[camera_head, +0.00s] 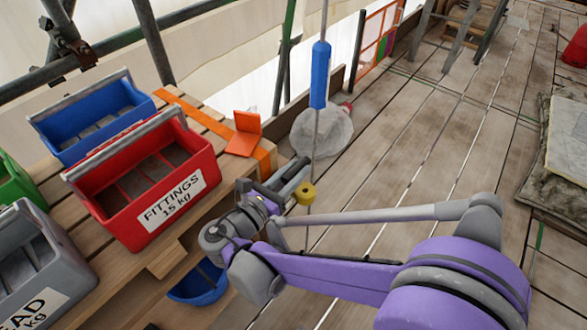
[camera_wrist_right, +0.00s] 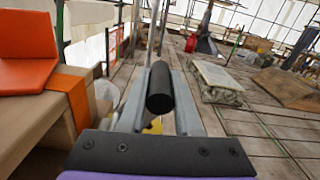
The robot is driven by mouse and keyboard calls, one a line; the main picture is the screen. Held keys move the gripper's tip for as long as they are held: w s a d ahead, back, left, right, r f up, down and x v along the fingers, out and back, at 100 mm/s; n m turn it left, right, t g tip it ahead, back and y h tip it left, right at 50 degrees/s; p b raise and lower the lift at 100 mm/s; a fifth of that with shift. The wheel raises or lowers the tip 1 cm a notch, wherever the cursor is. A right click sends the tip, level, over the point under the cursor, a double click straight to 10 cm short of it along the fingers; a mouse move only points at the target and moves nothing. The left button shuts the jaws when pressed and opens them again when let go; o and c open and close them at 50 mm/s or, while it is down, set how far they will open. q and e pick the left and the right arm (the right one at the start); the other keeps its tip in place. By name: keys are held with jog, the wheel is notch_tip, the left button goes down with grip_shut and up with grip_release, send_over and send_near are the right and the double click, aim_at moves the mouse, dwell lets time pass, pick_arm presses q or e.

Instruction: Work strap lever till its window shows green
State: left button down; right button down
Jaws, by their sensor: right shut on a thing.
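My right gripper (camera_head: 286,182) is out beside the wooden bench's right edge in the head view. In the right wrist view its two grey fingers (camera_wrist_right: 160,95) are shut on a black cylindrical grip (camera_wrist_right: 160,88), which looks like the strap lever's handle. A yellow round part (camera_head: 305,194) sits just right of the gripper and partly shows below the grip in the wrist view. An orange strap (camera_head: 208,118) crosses the bench top, with a bent orange plate (camera_head: 243,138) on it. I cannot make out the lever's window or its colour. My left gripper is not in view.
A red FITTINGS crate (camera_head: 142,190), a blue crate (camera_head: 92,118) and a grey crate (camera_head: 35,265) stand on the bench. A blue cylinder (camera_head: 320,75) on a vertical line hangs close behind the gripper. Plank floor (camera_head: 420,130) at right is mostly clear.

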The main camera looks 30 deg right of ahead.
jog(key=s+f+m, duration=0.1)
jog(key=s+d+f+m, duration=0.1)
jog(key=shift+s+f, duration=0.1)
jog(key=shift+s, duration=0.2)
jog(key=c, duration=0.6)
grip_release()
jog(key=shift+a, duration=0.1)
jog(key=v, duration=1)
jog(key=shift+s+a, duration=0.15)
jog(key=shift+a, duration=0.1)
